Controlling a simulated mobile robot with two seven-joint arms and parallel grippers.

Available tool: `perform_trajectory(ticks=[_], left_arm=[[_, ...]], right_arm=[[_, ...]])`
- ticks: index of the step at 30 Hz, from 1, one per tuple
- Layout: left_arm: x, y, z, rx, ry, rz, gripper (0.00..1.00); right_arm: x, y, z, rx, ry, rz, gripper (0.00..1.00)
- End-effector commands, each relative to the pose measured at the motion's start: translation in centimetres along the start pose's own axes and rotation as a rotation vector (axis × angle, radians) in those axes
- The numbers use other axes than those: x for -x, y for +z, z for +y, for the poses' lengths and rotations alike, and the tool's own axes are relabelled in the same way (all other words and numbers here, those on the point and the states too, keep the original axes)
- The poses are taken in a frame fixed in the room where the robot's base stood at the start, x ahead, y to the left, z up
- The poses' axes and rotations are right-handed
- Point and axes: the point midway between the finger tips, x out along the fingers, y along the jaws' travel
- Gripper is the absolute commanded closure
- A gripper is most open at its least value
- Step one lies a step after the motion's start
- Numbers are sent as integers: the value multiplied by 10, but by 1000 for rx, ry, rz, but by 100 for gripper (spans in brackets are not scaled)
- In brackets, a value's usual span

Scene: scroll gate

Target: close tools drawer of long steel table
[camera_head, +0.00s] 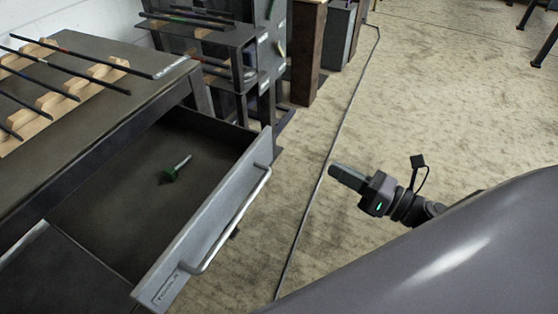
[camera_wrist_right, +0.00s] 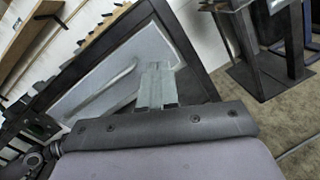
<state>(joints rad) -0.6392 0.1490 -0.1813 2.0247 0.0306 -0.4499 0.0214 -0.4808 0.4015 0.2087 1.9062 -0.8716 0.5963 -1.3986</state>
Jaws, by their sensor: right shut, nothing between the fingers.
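The tools drawer (camera_head: 215,222) of the long steel table (camera_head: 105,60) is pulled well open in the head view. Its grey front has a bar handle (camera_head: 232,222) and a small label near the lower left end. My left gripper is not in view.
Wooden racks (camera_head: 105,72) holding dark rods stand on the table top. A dark metal stand (camera_head: 235,60) and brown and grey boxes (camera_head: 308,50) are behind the drawer. A dark cable (camera_head: 330,150) runs along the floor. The floor at the right is open.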

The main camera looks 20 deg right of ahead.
Motion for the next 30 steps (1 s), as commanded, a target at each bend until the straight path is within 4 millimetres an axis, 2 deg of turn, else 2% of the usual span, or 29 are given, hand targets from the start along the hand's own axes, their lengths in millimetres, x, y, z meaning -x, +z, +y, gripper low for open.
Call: perform_trajectory(ticks=[1, 4, 7, 11, 14, 30], left_arm=[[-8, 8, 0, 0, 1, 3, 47], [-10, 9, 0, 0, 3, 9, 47], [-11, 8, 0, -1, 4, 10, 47], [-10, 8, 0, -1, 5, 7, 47], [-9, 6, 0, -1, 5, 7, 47], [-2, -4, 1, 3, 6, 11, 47]], right_arm=[[2, -8, -5, 126, 34, 26, 100], [4, -12, -6, 309, 87, 65, 100], [5, -15, -6, 403, 116, 87, 100], [0, -14, -5, 431, 125, 91, 100], [-12, -14, -4, 429, 125, 90, 100], [-102, -24, 6, 424, 122, 87, 100]])
